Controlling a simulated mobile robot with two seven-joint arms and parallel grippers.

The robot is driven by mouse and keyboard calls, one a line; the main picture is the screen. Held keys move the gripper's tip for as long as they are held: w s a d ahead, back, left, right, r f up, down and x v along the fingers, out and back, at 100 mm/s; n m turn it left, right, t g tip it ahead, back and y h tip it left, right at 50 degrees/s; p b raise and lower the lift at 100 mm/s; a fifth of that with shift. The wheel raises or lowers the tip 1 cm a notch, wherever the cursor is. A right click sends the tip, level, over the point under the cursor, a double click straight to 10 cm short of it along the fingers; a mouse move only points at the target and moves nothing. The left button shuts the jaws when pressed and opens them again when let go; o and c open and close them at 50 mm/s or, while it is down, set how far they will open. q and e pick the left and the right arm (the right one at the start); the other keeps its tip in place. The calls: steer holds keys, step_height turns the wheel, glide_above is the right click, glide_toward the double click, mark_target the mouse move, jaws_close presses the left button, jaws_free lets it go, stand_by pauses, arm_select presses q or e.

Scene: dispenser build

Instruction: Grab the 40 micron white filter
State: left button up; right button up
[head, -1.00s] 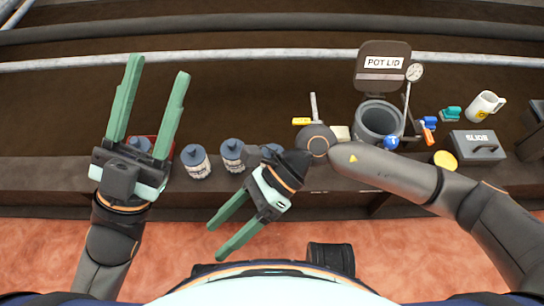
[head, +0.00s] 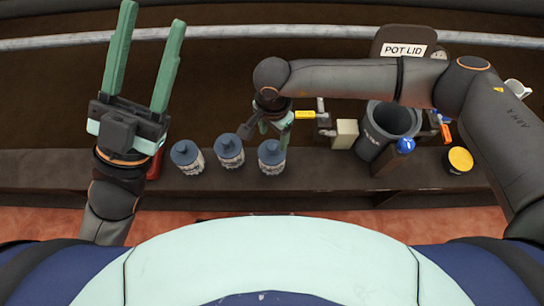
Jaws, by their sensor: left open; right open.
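No label reading 40 micron is legible, and I cannot tell which thing is the white filter. Three canisters with blue-grey lids and pale printed bodies stand on the bench: a left one (head: 188,158), a middle one (head: 229,151) and a right one (head: 271,157). My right gripper (head: 268,126) is open just behind the right canister, below its wrist and partly hidden by it. I cannot tell whether it touches anything. My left gripper (head: 154,15) is open and empty, raised at the left with its fingers pointing away.
A red container (head: 154,166) is mostly hidden behind my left gripper. A cream block (head: 346,134), a yellow-handled valve (head: 305,114) and a dark pot (head: 391,122) with its POT LID sign (head: 404,50) stand right. A yellow-topped jar (head: 459,160) is further right.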

mark_target(272, 146)
step_height(272, 146, down, 6)
steer(key=shift+s+a+f+b, duration=0.1)
steer(key=shift+f+b, duration=0.15)
steer(key=shift+b, duration=0.85)
steer(key=shift+c, duration=0.2)
steer(key=shift+r, duration=0.1)
jaws_close()
stand_by(0.4)
